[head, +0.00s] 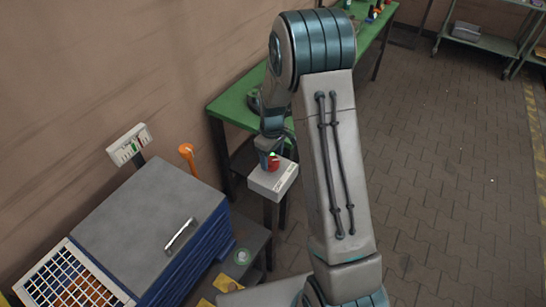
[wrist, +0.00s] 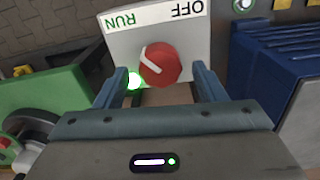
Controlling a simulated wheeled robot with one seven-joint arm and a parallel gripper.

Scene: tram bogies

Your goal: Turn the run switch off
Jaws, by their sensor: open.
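The run switch is a red round knob (wrist: 160,65) with a white pointer line, on a light grey box (wrist: 188,45) lettered RUN and OFF, upside down in the wrist view. The pointer slants up and left, toward RUN. A green lamp (wrist: 133,81) glows beside the knob, partly behind the left finger. My gripper (wrist: 163,82) is open, with one finger on each side of the knob; I cannot tell whether they touch it. In the head view, my gripper (head: 269,157) is at the red knob (head: 274,163) on the box (head: 272,182), partly covering it.
A blue unit (head: 195,250) with a grey lid (head: 150,215) and handle stands left of the box. An orange lever (head: 187,152) and a small panel (head: 129,145) rise behind it. A green bench (head: 228,107) stands behind the box. Paved floor (head: 450,160) is open to the right.

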